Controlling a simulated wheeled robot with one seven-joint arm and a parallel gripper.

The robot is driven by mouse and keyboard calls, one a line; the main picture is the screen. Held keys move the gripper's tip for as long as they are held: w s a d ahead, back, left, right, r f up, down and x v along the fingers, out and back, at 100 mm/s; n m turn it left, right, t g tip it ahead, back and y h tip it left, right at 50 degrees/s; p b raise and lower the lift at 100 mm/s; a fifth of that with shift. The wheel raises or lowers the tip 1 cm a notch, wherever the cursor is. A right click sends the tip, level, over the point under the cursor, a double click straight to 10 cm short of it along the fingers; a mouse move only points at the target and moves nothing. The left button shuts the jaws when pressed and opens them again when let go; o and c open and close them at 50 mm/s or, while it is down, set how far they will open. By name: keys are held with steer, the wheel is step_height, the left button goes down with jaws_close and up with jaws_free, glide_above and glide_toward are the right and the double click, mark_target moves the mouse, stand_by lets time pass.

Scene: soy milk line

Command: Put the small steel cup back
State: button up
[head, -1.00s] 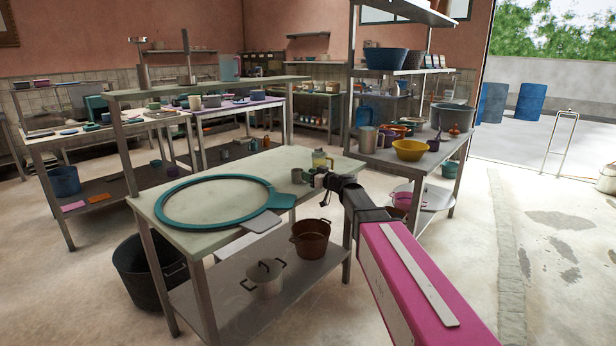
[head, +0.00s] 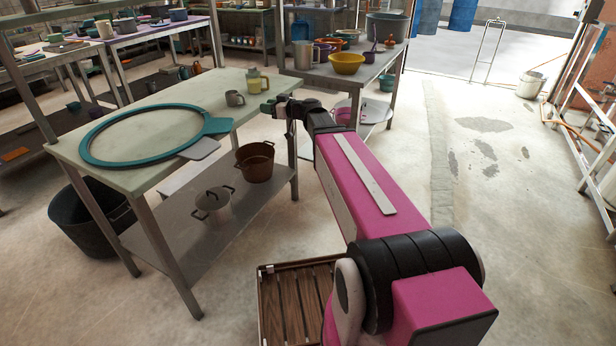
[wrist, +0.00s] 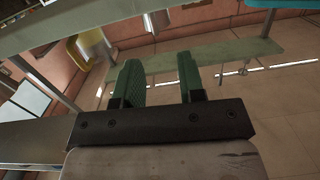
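A small grey, steel-looking cup (head: 235,98) stands upright near the right back corner of the pale worktable (head: 165,112). A yellow-and-green jug or cup (head: 254,82) stands just behind it. My gripper (head: 268,107) is at the table's right edge, to the right of the cup and apart from it. In the wrist view my gripper (wrist: 160,82) shows two green fingers spread apart, with nothing between them.
A large teal ring (head: 150,132) with a handle lies on the worktable. A brown pot (head: 254,162) and a lidded pot (head: 213,203) stand on its lower shelf. A second table (head: 350,80) behind holds a yellow bowl (head: 347,63).

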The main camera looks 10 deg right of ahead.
steer(key=s+d+f+m+g+h, duration=0.2)
steer(key=s+f+m+g+h, duration=0.1)
steer(key=s+f, duration=0.5)
steer(key=s+d+f+m+g+h, duration=0.2)
steer(key=s+f+g+h, duration=0.2)
steer(key=s+f, duration=0.5)
steer(key=s+d+f+m+g+h, duration=0.3)
steer(key=s+d+f+m+h, duration=0.2)
steer(key=s+d+f, duration=0.3)
steer(key=shift+s+d+f+h, duration=0.2)
steer(key=shift+d+f+h, duration=0.35)
steer(key=shift+d+h, duration=0.35)
steer(key=shift+d, duration=0.25)
